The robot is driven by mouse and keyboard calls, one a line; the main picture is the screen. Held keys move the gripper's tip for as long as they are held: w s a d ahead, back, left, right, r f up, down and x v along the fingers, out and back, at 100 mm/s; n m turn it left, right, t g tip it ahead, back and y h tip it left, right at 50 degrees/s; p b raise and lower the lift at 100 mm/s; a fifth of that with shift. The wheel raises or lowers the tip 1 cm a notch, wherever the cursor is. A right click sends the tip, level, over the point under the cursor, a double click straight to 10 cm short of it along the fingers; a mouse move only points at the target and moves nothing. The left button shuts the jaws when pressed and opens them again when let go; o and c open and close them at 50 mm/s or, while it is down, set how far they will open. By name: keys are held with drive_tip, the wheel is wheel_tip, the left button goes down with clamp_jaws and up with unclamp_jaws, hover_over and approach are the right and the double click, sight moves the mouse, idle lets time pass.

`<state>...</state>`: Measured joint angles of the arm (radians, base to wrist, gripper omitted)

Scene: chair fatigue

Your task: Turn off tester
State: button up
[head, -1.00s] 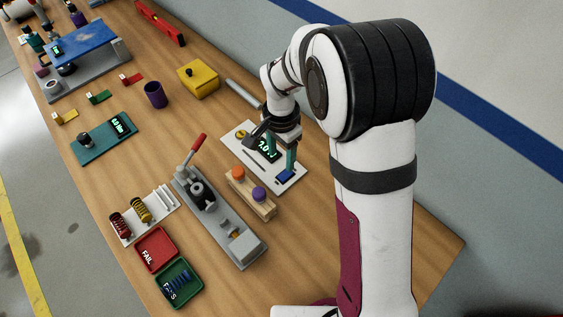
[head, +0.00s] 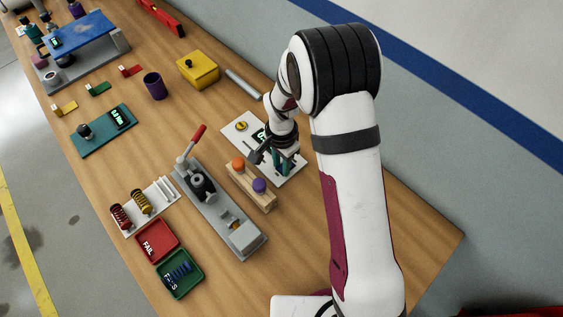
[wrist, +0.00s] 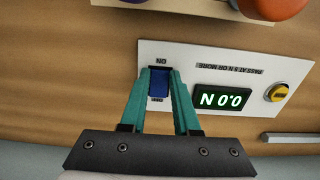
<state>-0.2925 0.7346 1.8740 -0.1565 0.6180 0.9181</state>
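The tester is a white panel (head: 292,176) on the bench, also in the wrist view (wrist: 215,60). Its blue rocker switch (wrist: 158,84) has an ON label above it and another label, partly covered, below it. Its lit green display (wrist: 222,99) appears upside down in the wrist view and reads 0.0 N. My gripper (head: 280,168) is low over the panel. In the wrist view its teal fingers (wrist: 158,72) are apart, one on each side of the switch, with the blue showing between them. I cannot tell whether they touch it. In the head view the switch is hidden.
A yellow button (wrist: 277,93) sits on the panel. A wooden block (head: 240,184) with orange and purple knobs stands close by. A red-handled lever press (head: 212,198) lies left of it. A yellow box (head: 198,73) and grey bar (head: 243,84) are behind.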

clamp_jaws()
drive_tip(key=shift+w+d+g+y, duration=0.15)
drive_tip(key=shift+d+g+y, duration=0.15)
drive_tip(key=shift+g, duration=0.1)
drive_tip(key=shift+w+r+g+y, duration=0.1)
drive_tip(key=shift+w+g+y, duration=0.05)
drive_tip(key=shift+g+y, duration=0.6)
drive_tip(key=o, duration=0.8)
unclamp_jaws()
